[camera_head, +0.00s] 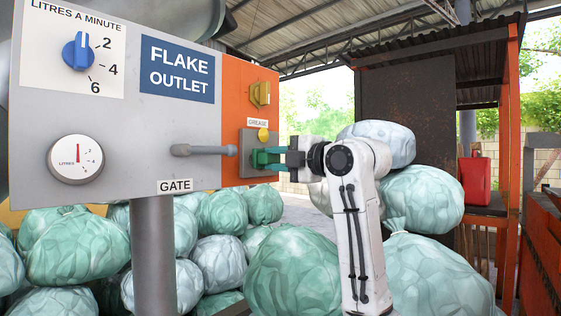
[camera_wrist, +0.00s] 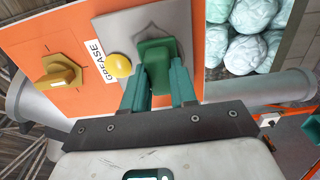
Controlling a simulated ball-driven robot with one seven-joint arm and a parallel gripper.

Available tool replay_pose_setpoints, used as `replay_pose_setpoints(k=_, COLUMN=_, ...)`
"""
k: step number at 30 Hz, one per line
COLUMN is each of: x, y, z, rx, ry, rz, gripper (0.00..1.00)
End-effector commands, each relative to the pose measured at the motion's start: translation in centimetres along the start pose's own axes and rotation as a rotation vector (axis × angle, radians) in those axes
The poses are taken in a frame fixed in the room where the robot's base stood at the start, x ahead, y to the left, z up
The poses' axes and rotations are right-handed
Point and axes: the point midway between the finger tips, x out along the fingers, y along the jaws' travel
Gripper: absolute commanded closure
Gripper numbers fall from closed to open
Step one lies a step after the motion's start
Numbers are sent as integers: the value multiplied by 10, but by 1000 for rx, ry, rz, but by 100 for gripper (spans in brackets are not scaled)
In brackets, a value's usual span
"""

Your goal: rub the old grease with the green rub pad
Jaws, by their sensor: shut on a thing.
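My gripper (camera_wrist: 158,85) has teal fingers and is shut on the green rub pad (camera_wrist: 157,60), a dark green block between the fingertips. In the head view my gripper (camera_head: 268,157) reaches left to the orange panel, with the green pad close against the grey plate (camera_head: 246,143) under the GREASE label. The plate also shows in the wrist view (camera_wrist: 181,22), behind the pad. I cannot tell whether the pad touches it.
A yellow switch (camera_head: 260,94) is above the plate on the orange panel (camera_head: 235,88). A grey gate lever (camera_head: 203,150) sticks out to the left of my gripper. Several wrapped green bales (camera_head: 297,272) are piled below. A red can (camera_head: 475,178) stands at the right.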

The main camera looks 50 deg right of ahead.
Motion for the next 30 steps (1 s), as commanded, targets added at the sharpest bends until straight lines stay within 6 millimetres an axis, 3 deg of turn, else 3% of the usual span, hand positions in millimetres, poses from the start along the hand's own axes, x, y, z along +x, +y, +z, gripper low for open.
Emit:
replay_pose_setpoints(k=15, x=0, y=0, z=-37, rx=-1, ry=1, rz=1, gripper=98)
replay_pose_setpoints(k=23, x=2, y=3, z=-36, rx=0, ry=1, rz=0, gripper=98)
replay_pose_setpoints(k=30, x=2, y=3, z=-18, rx=1, ry=-2, rz=-1, gripper=98)
